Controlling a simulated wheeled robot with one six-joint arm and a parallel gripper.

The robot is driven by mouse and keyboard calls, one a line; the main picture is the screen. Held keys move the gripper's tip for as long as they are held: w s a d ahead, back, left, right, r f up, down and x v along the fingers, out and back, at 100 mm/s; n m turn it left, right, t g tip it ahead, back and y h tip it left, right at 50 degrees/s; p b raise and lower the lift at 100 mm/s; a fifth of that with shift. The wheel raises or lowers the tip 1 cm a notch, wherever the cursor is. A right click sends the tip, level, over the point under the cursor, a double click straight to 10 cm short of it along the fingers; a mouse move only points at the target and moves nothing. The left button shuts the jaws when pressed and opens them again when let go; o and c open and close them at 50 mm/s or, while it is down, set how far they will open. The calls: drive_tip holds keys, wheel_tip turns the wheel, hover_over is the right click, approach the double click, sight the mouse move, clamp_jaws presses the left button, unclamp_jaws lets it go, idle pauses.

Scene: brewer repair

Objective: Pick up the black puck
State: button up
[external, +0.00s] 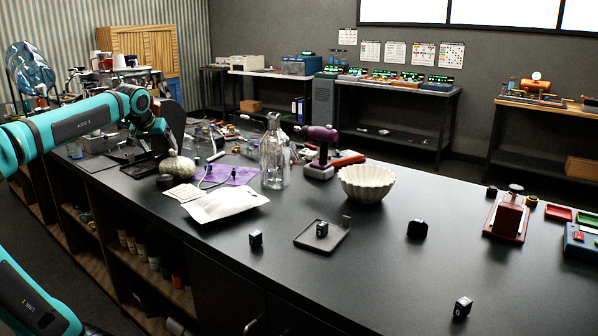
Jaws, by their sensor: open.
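A black rounded object (417,229), which may be the black puck, sits on the dark worktop (370,270) right of centre. A smaller dark round piece (165,182) lies at the left edge of the worktop, below a pale ribbed ball (177,167); I cannot tell which of the two is the puck. My gripper (140,155) is at the far left over the worktop, close to the ball and the smaller dark piece and far from the black rounded object. It is open, and its fingertips are hard to make out against the clutter.
A glass bottle (274,155), a white fluted bowl (367,183) and a purple-topped grinder (321,150) stand mid-worktop. A white pouch (225,203) lies in front. A shallow tray (335,240) holds a small black cube (322,229). A red device (507,217) stands right.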

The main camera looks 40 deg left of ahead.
sight(164, 178)
drive_tip(key=w+a+f+g, duration=0.1)
drive_tip(key=a+f, duration=0.2)
drive_tip(key=f, duration=0.2)
drive_tip(key=w+a+f+n, duration=0.1)
drive_tip(key=w+a+f, duration=0.1)
drive_tip(key=f, duration=0.3)
drive_tip(key=w+a+f+g, duration=0.1)
drive_tip(key=w+a+f, duration=0.1)
drive_tip(key=a+f, duration=0.2)
wheel_tip(164, 178, down, 2)
drive_tip(key=shift+w+f+n+g, duration=0.1)
drive_tip(key=shift+w+n+g, duration=0.05)
drive_tip(key=shift+n+g, duration=0.2)
drive_tip(key=shift+c, duration=0.2)
